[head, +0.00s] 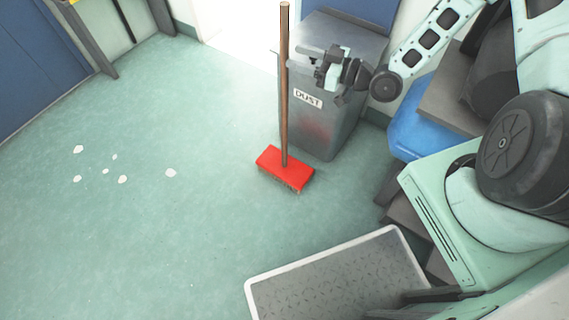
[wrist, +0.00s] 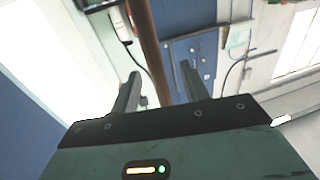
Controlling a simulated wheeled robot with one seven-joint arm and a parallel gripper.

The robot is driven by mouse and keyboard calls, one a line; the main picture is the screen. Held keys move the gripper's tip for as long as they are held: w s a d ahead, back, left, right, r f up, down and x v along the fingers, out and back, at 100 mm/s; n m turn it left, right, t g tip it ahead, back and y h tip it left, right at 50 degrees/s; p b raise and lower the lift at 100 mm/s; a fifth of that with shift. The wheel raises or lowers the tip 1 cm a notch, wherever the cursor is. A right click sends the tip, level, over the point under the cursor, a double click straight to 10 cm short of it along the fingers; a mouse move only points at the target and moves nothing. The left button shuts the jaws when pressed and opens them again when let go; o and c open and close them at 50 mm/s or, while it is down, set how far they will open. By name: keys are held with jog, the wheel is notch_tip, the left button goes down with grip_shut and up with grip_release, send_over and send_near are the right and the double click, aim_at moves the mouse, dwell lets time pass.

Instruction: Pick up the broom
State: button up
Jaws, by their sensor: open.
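The broom has a brown handle (head: 285,90) and a red head (head: 285,168). In the head view it stands upright on the green floor, in front of a grey bin. My gripper (head: 319,72) is open and empty, just right of the upper handle, with a small gap showing between them in the picture. In the wrist view the handle (wrist: 149,45) runs down through the space seen between the two open fingers of my gripper (wrist: 160,70). The handle's lower part and the red head are hidden there.
The grey metal bin (head: 318,125) labelled DUST stands close behind the broom, under my gripper. Several white scraps (head: 122,179) lie on the floor at left. A grey, white-rimmed tray (head: 250,290) is at the bottom; a blue object (head: 407,125) is at right. The left floor is mostly clear.

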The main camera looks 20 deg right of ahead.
aim_at(284, 52)
jog(key=x, duration=0.5)
jog(key=shift+w+d+f+b, duration=0.2)
jog(key=shift+w+b, duration=0.1)
grip_shut()
jog(key=shift+r, duration=0.1)
